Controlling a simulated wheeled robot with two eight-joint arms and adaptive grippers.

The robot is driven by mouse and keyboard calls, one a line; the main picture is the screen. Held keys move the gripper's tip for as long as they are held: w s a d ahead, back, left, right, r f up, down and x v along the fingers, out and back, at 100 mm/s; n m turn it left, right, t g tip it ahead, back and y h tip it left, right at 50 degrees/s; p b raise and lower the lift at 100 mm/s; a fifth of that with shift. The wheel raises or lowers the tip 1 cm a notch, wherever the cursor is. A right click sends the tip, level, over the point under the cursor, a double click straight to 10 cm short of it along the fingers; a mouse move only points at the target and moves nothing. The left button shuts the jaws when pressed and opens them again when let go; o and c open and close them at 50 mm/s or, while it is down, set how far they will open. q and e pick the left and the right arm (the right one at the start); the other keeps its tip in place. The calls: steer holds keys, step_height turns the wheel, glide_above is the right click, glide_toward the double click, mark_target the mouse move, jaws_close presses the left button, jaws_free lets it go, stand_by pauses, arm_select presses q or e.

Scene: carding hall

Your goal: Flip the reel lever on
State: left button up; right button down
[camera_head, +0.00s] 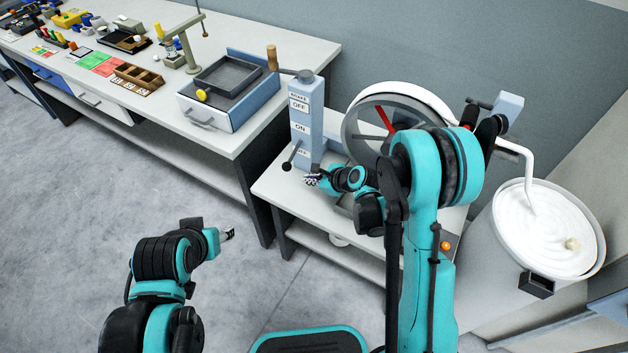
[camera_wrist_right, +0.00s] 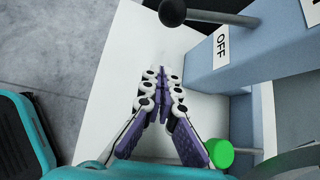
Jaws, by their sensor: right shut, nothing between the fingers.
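A blue post (camera_head: 304,115) stands on the low table with BRAKE, OFF, ON and lower OFF labels. A lever with a black ball knob (camera_head: 286,166) sticks out low on its left, beside the lower OFF label; it tilts down to the left. In the right wrist view the knob (camera_wrist_right: 172,12) is at the top, close to an OFF label (camera_wrist_right: 221,42). My right gripper (camera_head: 312,181) is near the post's foot, its fingers (camera_wrist_right: 160,72) shut and empty, apart from the knob. My left gripper (camera_head: 229,234) is over the floor; its opening is too small to tell.
A green knob (camera_wrist_right: 218,153) on a rod lies close to my right fingers. A wooden-handled lever (camera_head: 272,57) tops the post. A reel wheel (camera_head: 362,133) stands to its right, a white can (camera_head: 598,240) farther right. The long bench (camera_head: 232,50) is at left. Floor is clear.

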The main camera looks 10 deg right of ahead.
mark_target(293, 156)
steer(key=b+x, duration=0.1)
steer(key=x, duration=0.4)
steer(key=shift+a+r+b, duration=0.1)
steer(key=shift+a+b, duration=0.1)
steer(key=shift+b, duration=0.1)
steer(key=r, duration=0.1)
steer(key=a+r, duration=0.1)
steer(key=r, duration=0.1)
steer(key=shift+a+r, duration=0.2)
steer(key=shift+r, duration=0.05)
steer(key=shift+w, duration=0.15)
